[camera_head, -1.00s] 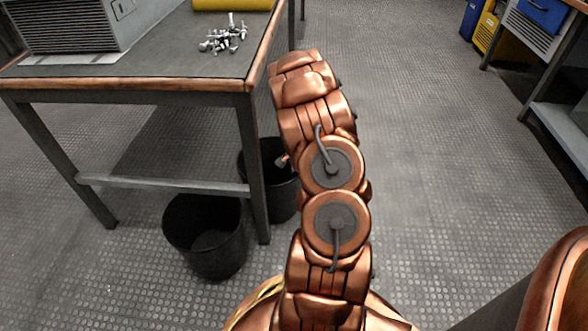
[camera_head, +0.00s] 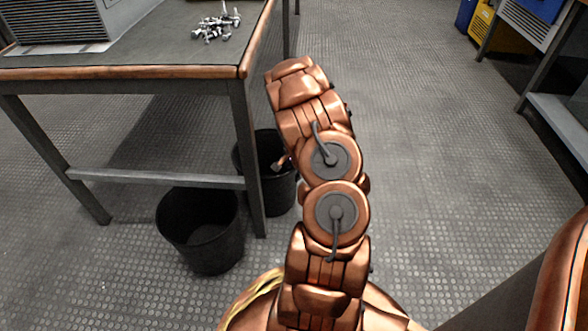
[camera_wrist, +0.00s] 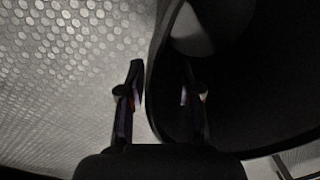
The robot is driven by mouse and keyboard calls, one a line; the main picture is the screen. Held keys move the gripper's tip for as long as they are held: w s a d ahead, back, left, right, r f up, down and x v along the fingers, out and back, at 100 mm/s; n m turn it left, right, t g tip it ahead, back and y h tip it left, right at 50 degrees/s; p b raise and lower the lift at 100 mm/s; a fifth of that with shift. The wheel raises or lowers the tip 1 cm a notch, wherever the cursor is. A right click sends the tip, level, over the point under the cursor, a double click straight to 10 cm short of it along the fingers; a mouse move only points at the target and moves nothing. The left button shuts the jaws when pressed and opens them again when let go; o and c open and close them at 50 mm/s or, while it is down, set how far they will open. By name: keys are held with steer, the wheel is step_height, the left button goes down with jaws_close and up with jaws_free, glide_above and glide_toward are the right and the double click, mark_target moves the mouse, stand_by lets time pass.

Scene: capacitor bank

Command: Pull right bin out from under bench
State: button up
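The right bin (camera_head: 268,186) is a black round bin standing on the floor beside the bench's (camera_head: 160,74) front right leg. That leg and my arm hide parts of it. In the wrist view the rim and dark inside of a bin (camera_wrist: 245,75) fill the right half. My gripper (camera_wrist: 160,85) is open there, with one finger outside the bin wall and the other over its inside. A gap shows between the left finger and the wall; contact of the right finger is unclear. In the head view my arm mostly hides my gripper.
A second black bin (camera_head: 203,232) stands in front, left of the bench leg. A lower crossbar (camera_head: 155,178) spans the bench legs. The floor (camera_head: 420,150) right of my arm is clear up to another bench (camera_head: 565,120) at the far right.

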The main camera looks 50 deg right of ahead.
steer(key=shift+f, duration=0.85)
jaws_close()
steer(key=shift+w, duration=0.1)
